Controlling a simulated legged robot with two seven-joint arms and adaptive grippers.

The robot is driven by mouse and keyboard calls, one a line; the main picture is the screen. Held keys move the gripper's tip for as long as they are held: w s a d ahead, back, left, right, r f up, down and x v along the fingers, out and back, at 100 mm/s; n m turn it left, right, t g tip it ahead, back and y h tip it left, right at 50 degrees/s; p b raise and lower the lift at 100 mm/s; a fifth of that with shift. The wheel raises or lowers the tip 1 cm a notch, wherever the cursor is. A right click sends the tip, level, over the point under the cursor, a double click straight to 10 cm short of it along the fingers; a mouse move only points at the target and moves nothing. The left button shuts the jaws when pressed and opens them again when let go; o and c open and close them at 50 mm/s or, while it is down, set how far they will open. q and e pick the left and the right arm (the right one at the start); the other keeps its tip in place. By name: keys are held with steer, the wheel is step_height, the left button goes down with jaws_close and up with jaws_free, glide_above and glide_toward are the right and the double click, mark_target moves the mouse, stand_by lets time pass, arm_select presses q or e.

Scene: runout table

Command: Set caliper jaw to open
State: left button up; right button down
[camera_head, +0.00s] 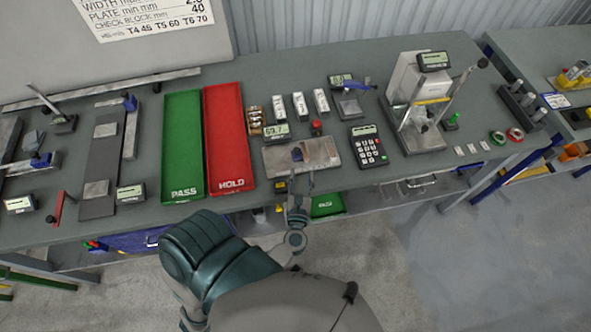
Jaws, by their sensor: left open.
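A grey metal plate (277,162) lies near the bench's front edge, right of the red tray. A dark blue piece (297,154) and a brownish block (318,152) sit on it side by side. A small display (274,130) reading about 59.7 and a red knob (316,126) stand at its back edge. This looks like the caliper, but I cannot tell its jaw gap at this size. My left gripper (301,182) is open, just in front of the plate at the bench edge, with nothing seen between its fingers. My right gripper is not in view.
A green PASS tray (183,188) and a red HOLD tray (233,180) lie to the left. A keypad device (368,147) is close on the right, beside a tall gauge stand (412,128). White blocks (300,105) stand behind. A green bin (327,205) is below the bench edge.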

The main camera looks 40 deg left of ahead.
arm_select(q)
steer(key=w+d+r+m+t+h+b, duration=0.1)
steer(key=w+d+r+m+t+h, duration=0.1)
steer(key=w+d+r+m+h, duration=0.4)
steer(key=w+d+r+m+t+h+b, duration=0.25)
steer(key=w+m+h, duration=0.35)
steer(key=m+h, duration=0.55)
step_height(320, 180, up, 9)
steer(key=m+g+y+b, duration=0.5)
steer(key=m+g, duration=1.2)
steer(key=m, duration=1.6)
glide_above(295, 149)
steer(key=s+a, duration=0.4)
steer(key=s, duration=0.2)
steer(key=shift+n, duration=0.35)
steer(key=x, duration=0.6)
steer(key=b+x, duration=0.1)
steer(key=x, duration=0.4)
steer(key=w+b+x, duration=0.1)
steer(key=x, duration=0.5)
steer(key=shift+f, duration=0.2)
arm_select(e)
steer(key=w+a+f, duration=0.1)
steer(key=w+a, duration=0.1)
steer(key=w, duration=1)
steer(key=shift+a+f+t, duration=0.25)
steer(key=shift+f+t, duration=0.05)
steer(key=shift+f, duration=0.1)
